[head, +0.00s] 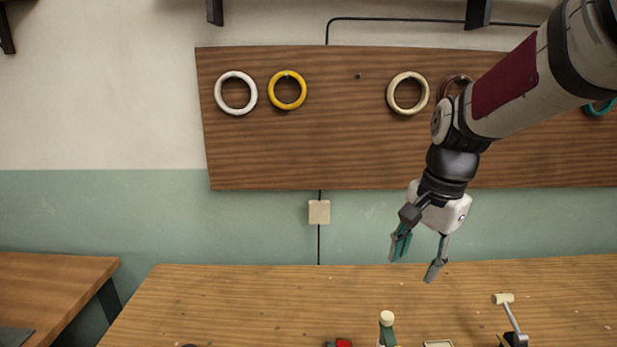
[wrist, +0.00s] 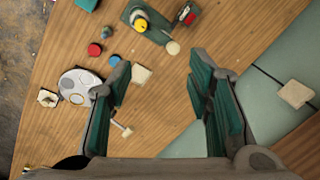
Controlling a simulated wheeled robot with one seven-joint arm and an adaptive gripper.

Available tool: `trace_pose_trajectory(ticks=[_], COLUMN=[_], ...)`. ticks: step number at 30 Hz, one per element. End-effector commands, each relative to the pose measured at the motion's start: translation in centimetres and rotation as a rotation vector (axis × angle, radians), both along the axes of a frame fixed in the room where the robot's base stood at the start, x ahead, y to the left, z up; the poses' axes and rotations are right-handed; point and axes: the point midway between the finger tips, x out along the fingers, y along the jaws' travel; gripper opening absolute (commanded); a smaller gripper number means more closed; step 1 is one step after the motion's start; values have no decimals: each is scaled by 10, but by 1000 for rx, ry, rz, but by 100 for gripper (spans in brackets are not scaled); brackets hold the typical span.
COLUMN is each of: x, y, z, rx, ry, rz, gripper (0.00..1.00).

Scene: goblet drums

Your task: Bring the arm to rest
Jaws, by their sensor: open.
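My gripper (head: 418,260) hangs from my arm at the right of the head view, above the far part of the wooden table (head: 230,300). Its fingers point down and are spread apart with nothing between them. In the wrist view the gripper (wrist: 165,85) also shows open and empty, with the table (wrist: 160,105) below. The arm reaches in from the upper right, in front of the wall board.
A wooden board (head: 300,150) on the wall carries several rings, among them a white ring (head: 220,101) and a yellow ring (head: 273,99). A mallet-like tool (head: 513,320) stands at the table's right. A grey-white round thing (wrist: 80,80) and small coloured items lie on the table.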

Motion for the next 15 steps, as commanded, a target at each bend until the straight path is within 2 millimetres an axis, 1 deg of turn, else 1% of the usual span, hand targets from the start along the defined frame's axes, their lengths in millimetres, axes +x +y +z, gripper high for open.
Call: trace_pose_trajectory(ticks=[1,6,10,15], x=[-16,-67,-106,-153], y=[0,0,0,0], z=[13,38,49,52], rx=[-2,-45,-105,-213], ry=[-36,-138,-214,-297], rz=[61,286,457,666], gripper=[46,46,46,46])
